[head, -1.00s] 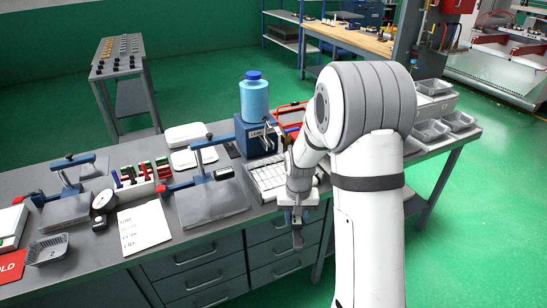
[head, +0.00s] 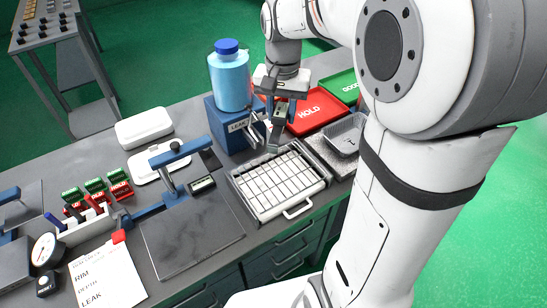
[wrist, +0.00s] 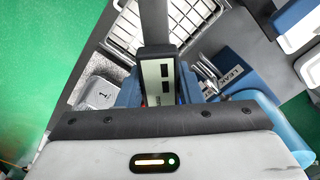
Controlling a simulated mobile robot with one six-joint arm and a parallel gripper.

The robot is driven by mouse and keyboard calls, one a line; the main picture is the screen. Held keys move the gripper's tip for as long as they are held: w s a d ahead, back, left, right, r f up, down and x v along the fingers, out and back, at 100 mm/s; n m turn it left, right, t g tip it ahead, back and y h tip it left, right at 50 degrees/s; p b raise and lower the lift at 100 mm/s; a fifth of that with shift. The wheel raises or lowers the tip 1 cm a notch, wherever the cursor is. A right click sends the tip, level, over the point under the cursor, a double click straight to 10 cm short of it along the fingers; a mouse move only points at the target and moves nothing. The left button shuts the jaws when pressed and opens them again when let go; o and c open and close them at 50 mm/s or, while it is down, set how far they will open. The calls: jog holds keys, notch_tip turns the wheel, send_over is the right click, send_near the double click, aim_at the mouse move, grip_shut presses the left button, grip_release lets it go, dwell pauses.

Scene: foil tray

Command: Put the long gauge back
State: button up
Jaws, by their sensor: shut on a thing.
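My gripper (head: 276,122) is over the bench, between the leak box and the white wire rack. In the wrist view its blue fingers are shut on the long gauge (wrist: 160,82), a grey body with a pale face and dark windows. The gauge's long grey bar (wrist: 154,22) reaches away from the fingers, over the rack's edge. In the head view the held gauge is small and partly covered by the gripper. I cannot tell whether its tip touches anything.
The wire rack (head: 300,211) lies right of a fixture with a grey plate (head: 190,240). The leak box (head: 225,130) carries a blue bottle (head: 230,80). A red HOLD tray (head: 322,112), green GOOD tray (head: 336,82) and foil tray (head: 343,146) lie right. A small display unit (head: 202,184) stands by the fixture.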

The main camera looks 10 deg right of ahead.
notch_tip(320, 180, down, 18)
jog(key=shift+s+a+r+p, duration=0.15)
jog(key=shift+p, duration=0.35)
jog(key=shift+f, duration=0.2)
jog(key=o, duration=1.1)
jog(key=shift+o, duration=0.2)
